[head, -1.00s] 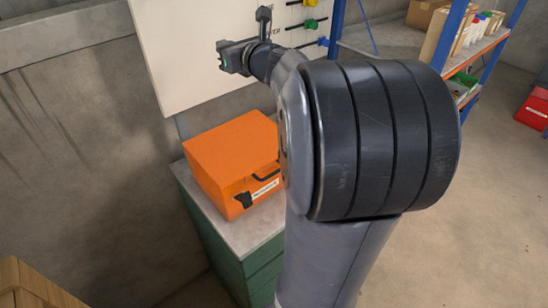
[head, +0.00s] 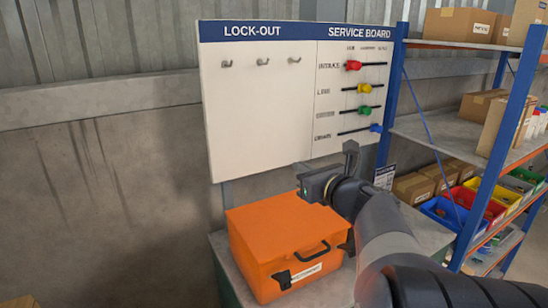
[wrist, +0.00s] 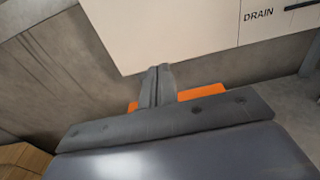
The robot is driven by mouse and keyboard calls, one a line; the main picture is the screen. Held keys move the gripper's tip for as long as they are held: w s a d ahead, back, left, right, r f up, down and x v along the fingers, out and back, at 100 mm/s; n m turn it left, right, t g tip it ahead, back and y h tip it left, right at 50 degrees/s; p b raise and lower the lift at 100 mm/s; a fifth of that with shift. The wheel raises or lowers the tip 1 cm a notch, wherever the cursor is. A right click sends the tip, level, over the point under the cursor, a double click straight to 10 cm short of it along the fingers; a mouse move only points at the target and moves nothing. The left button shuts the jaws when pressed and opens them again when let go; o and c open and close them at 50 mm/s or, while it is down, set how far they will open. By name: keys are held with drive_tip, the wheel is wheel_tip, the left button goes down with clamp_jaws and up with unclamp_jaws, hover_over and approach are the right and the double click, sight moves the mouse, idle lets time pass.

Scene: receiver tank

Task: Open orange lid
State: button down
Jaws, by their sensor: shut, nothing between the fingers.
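The orange case (head: 262,243) stands on a cabinet against the wall, its lid (head: 270,218) closed. A black handle (head: 313,254), a black latch (head: 283,279) and a white label (head: 307,272) are on its front. A dark part of my gripper (head: 312,188) shows in front of the lid's back right corner; contact cannot be told. In the wrist view my gripper (wrist: 157,72) has its fingers together and empty. Behind them a strip of the orange case (wrist: 203,92) shows, the rest hidden by my gripper.
The cabinet top (head: 219,243) has a narrow bare margin around the case. A white service board (head: 255,115) with hooks and coloured knobs hangs behind. A blue-posted shelf (head: 440,130) with boxes and bins stands to the right. Bare wall (head: 100,200) is to the left.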

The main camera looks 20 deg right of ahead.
idle(0.3)
drive_tip(key=w+r+p, duration=0.7)
drive_tip(key=w+r, duration=0.2)
drive_tip(key=shift+a+r+p, duration=0.15)
drive_tip(key=shift+a+p, duration=0.25)
drive_tip(key=shift+w, duration=0.1)
